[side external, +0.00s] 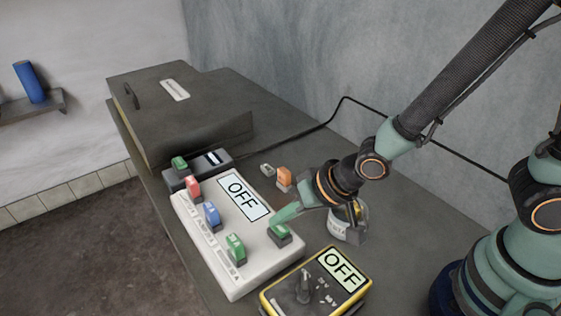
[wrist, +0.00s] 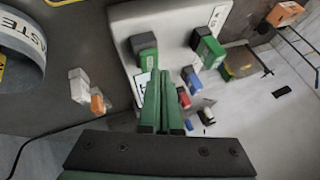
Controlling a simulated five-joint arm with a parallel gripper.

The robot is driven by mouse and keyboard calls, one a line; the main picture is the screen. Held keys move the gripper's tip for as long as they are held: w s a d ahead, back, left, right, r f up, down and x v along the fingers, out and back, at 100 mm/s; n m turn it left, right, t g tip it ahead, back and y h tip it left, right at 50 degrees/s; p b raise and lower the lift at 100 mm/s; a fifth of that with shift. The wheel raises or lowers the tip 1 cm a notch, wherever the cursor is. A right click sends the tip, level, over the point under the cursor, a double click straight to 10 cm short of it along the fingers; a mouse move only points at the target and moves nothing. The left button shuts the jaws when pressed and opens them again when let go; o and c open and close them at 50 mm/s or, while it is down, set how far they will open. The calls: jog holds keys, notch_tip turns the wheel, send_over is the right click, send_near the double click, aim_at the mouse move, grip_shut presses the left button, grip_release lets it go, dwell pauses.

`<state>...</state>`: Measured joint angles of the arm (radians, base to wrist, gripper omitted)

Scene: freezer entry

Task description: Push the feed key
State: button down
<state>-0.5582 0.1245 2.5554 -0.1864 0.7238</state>
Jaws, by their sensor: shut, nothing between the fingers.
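A white control box (side external: 188,222) has an OFF display (side external: 244,194) and a row of red (side external: 193,188), blue (side external: 212,214) and green (side external: 235,247) keys. A separate dark green key (side external: 279,236) sits on its right part. I cannot read which key is marked feed. My gripper (side external: 274,222) is shut and empty, its tips at the separate green key in the side view; I cannot tell if they touch. In the wrist view my fingers (wrist: 168,73) point over the box (wrist: 122,22), with that separate key (wrist: 144,48) just ahead and left of the tips.
A yellow meter (side external: 267,299) reading OFF stands close in front. A small dark box (side external: 216,161) with a green key is behind, near a large dark case (side external: 185,115). Orange (side external: 284,177) and white small blocks and a labelled round item (side external: 338,229) lie near my wrist.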

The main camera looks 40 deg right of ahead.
aim_at(283, 229)
jog(key=shift+f, duration=0.45)
dwell(0.7)
jog(key=shift+r, duration=0.9)
notch_tip(283, 229, up, 6)
dwell(0.7)
